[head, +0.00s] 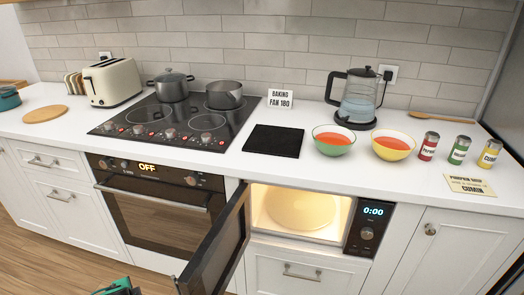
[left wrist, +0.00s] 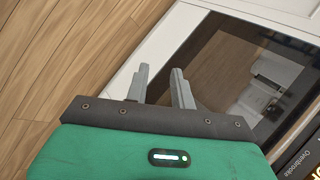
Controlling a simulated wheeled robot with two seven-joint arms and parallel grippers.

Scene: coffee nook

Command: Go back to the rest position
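My left gripper (left wrist: 160,88) shows in the left wrist view with its two grey fingers apart and nothing between them. It is over the floor and the cabinet front beside the dark oven door glass (left wrist: 235,70). In the head view only a green part of my left arm shows at the bottom edge, left of the open microwave door. My right gripper is in neither view.
The microwave (head: 300,208) is lit and empty, its dark door (head: 215,255) swung out into the room. The oven (head: 160,215) is shut. Bowls (head: 333,150), a kettle (head: 358,100) and several spice cans (head: 460,150) stand on the counter (head: 215,165). Wooden floor (head: 50,265) is clear at lower left.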

